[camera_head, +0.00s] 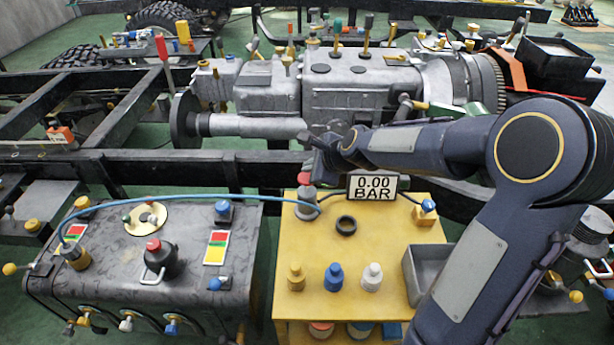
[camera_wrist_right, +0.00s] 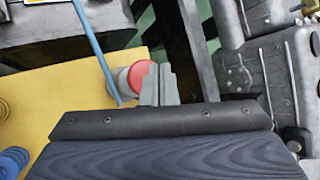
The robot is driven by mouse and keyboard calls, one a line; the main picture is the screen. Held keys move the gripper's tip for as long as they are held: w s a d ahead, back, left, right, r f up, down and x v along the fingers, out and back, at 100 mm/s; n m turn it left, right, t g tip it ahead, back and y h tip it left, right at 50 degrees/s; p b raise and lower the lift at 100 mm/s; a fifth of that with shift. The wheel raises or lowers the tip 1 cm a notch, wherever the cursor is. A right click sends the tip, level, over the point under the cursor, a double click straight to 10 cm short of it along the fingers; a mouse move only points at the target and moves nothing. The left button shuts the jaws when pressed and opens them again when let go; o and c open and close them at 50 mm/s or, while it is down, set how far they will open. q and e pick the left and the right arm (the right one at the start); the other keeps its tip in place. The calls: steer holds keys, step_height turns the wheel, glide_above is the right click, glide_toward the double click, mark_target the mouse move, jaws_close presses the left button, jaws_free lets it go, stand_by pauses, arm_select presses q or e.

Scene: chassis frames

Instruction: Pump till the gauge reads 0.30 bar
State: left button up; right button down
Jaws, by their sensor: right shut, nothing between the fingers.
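The gauge (camera_head: 372,186) stands at the back of the yellow table and reads 0.00 BAR. The pump (camera_head: 306,197), a grey body with a red top, stands at the table's back left corner. Its red top also shows in the right wrist view (camera_wrist_right: 141,76). A blue hose (camera_head: 190,198) runs from it to the dark tank on the left. My right gripper (camera_head: 318,158) is shut and empty, its fingertips at or just above the pump's red top; I cannot tell whether they touch. In the right wrist view the fingers (camera_wrist_right: 159,84) partly cover the red top. My left gripper is out of view.
The dark tank (camera_head: 120,270) stands left. A chassis rail and an engine (camera_head: 350,95) lie behind.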

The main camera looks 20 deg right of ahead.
mark_target(307, 177)
steer(key=shift+f, duration=0.15)
stand_by(0.6)
steer(key=shift+f+b, duration=0.3)
steer(key=shift+f+b, duration=1.05)
steer(key=shift+f, duration=0.15)
stand_by(1.0)
steer(key=shift+r, duration=0.1)
stand_by(0.3)
steer(key=shift+r+p, duration=1.5)
steer(key=shift+p, duration=0.25)
step_height(307, 177, up, 5)
steer(key=p, duration=0.5)
steer(key=shift+r, duration=0.1)
